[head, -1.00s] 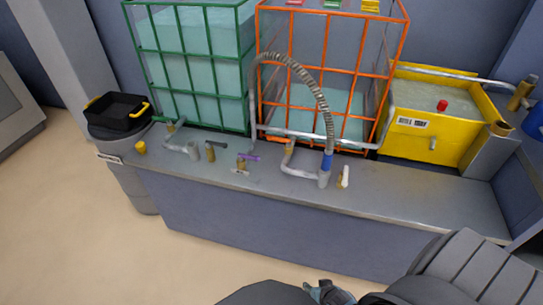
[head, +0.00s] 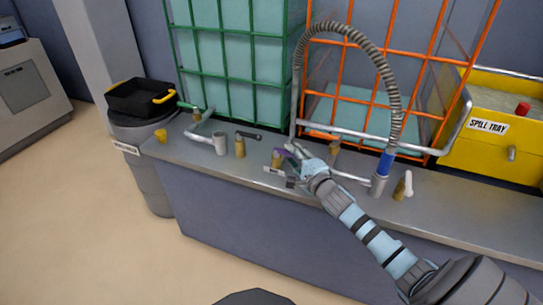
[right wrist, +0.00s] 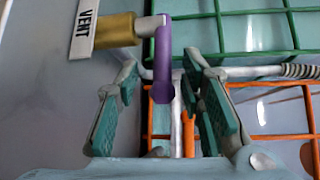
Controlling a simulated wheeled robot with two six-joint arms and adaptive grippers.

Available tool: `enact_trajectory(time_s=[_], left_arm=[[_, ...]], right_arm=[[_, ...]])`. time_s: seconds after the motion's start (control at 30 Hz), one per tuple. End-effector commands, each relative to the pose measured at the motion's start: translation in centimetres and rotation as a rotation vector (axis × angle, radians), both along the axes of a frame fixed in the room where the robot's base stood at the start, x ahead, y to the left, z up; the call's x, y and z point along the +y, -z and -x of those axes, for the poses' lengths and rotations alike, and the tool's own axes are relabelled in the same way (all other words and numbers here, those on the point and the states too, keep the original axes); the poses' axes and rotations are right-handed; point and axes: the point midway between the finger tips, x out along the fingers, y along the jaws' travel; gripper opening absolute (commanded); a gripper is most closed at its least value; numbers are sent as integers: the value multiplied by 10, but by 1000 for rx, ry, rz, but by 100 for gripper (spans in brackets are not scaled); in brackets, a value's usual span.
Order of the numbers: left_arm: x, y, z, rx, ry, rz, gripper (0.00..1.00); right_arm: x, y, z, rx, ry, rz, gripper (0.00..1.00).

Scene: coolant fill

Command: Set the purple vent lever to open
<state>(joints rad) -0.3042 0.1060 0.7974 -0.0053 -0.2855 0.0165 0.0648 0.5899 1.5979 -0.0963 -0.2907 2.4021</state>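The purple vent lever (head: 280,152) sits on a brass valve (head: 276,162) on the grey bench, at the middle of the head view. My right gripper (head: 291,168) is at the lever and partly covers it. In the right wrist view the lever (right wrist: 163,70) runs down between the open fingers (right wrist: 163,85), with a visible gap on both sides. The brass body (right wrist: 113,30) and a white "VENT" label (right wrist: 86,25) show at the upper left. My left gripper is not in view.
A dark-handled valve (head: 240,146) stands left of the vent valve, and a white-handled one (head: 402,187) to the right. A ribbed hose (head: 372,52) arches to a blue-collared pipe (head: 385,163). Green (head: 238,84) and orange (head: 432,70) cage frames stand behind.

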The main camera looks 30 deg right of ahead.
Motion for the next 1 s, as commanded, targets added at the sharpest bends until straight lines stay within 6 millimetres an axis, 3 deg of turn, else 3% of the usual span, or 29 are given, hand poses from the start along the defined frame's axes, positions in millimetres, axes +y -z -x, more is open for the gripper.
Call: enact_trajectory(time_s=[0.37, 0.5, 0.6, 0.87, 1.0], left_arm=[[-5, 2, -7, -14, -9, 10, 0], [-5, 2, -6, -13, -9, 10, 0], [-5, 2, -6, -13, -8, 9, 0], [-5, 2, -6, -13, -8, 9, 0], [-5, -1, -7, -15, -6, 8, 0]], right_arm=[[0, 1, -6, 0, -3, -2, 34], [1, 1, -7, 0, -5, -2, 12], [1, 1, -6, 1, -5, -1, 0], [-1, 2, -5, 3, -3, 0, 0], [-14, 3, 2, 8, -27, 4, 0]])
